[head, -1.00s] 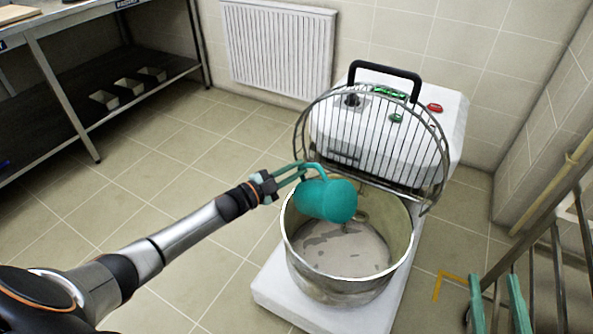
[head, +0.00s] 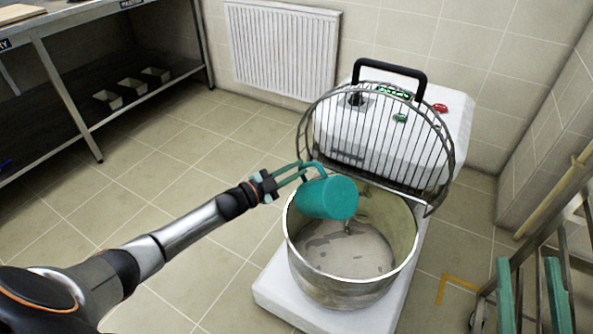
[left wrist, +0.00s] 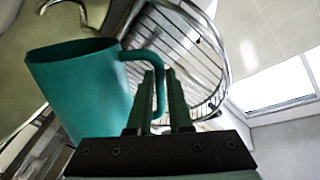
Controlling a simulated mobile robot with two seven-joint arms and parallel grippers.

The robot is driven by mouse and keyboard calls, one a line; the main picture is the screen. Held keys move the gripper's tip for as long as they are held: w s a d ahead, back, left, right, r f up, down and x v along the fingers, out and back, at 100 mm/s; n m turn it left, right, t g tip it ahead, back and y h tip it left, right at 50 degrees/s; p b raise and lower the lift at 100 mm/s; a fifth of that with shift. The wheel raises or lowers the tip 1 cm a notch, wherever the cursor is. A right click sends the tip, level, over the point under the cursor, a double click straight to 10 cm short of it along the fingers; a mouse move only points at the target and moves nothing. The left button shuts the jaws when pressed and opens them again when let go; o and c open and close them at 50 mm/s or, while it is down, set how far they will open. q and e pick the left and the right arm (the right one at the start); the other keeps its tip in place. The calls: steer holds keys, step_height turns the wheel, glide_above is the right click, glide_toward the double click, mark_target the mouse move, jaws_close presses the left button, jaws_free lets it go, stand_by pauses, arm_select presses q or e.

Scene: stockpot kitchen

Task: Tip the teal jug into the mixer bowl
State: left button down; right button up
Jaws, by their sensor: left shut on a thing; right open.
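The teal jug (head: 326,199) is tipped well over, above the left part of the mixer bowl's opening. My left gripper (head: 306,168) is shut on its handle; the left wrist view shows the handle (left wrist: 159,88) between the fingers and the jug (left wrist: 82,92) beside them. I see no stream leaving the jug. The steel mixer bowl (head: 340,290) stands open on the mixer's white base, with grey, patchy contents on its bottom. My right gripper (head: 529,264) is open and empty at the lower right, well away from the bowl.
The raised wire guard (head: 375,140) stands behind the bowl, in front of the white mixer head (head: 455,125). A metal rack (head: 580,235) is at the right. A steel table (head: 60,25) with a lower shelf is at the left. Tiled floor lies clear between.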

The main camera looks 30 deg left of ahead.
arm_select(q)
steer(key=shift+w+a+f, duration=0.15)
steer(key=shift+a, duration=0.1)
steer(key=shift+a+f+n+b, duration=0.1)
steer(key=shift+n+b, duration=0.2)
steer(key=shift+b, duration=0.05)
arm_select(e)
steer(key=shift+s+a+r+n+t+y, duration=0.15)
steer(key=shift+s+r+n+y, duration=0.25)
steer(key=shift+r, duration=0.3)
steer(key=shift+s+r+n+t+y, duration=0.2)
steer(key=shift+s+r+n+y, duration=0.25)
steer(key=shift+r, duration=0.3)
steer(key=shift+s+a+r+n+t+y, duration=0.15)
steer(key=shift+s+r+n+y, duration=0.1)
steer(key=shift+s+r+y, duration=0.35)
steer(key=shift+w+d+f, duration=0.1)
steer(key=shift+w, duration=0.2)
